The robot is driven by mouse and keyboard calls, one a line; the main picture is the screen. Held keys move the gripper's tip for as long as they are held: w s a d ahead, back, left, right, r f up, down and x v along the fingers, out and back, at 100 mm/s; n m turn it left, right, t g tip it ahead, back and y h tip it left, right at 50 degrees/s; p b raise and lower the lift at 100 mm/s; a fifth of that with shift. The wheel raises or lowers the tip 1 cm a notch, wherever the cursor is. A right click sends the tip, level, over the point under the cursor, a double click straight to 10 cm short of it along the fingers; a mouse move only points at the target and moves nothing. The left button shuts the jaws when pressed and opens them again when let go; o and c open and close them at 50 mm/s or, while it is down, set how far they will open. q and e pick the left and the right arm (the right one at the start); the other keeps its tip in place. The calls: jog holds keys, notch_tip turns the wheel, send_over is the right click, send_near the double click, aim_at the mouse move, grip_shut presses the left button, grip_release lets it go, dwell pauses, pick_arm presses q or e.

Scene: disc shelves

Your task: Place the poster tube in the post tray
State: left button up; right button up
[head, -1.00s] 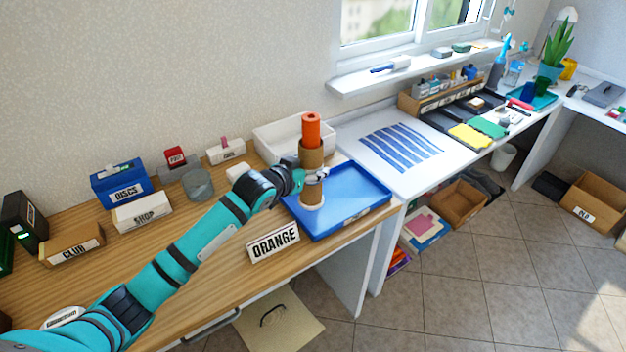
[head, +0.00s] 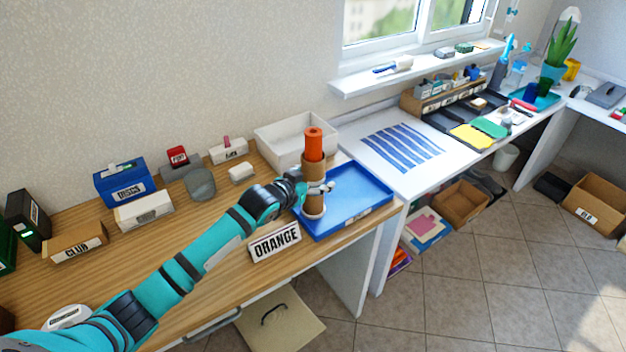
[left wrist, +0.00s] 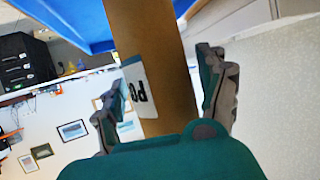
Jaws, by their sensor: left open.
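The poster tube (head: 314,172) is a brown cardboard cylinder with an orange top end. It stands upright at the left side of the blue tray (head: 352,215), its foot seemingly on the tray floor. My left gripper (head: 318,188) is at the tube's middle, fingers spread to either side. In the left wrist view the tube (left wrist: 148,60) runs between the open fingers (left wrist: 165,95), with gaps beside it and a partly visible white label. The blue tray (left wrist: 75,22) shows there too. My right gripper is not in view.
The ORANGE sign (head: 275,242) stands just in front of the tray. A white bin (head: 270,135) is behind it. Labelled boxes, including a blue one (head: 125,184), line the back of the wooden desk. The tray's right part is empty.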

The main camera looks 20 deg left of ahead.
pick_arm(q)
jog(key=shift+r, duration=0.2)
jog(key=v, duration=1.2)
jog(key=shift+b, duration=0.4)
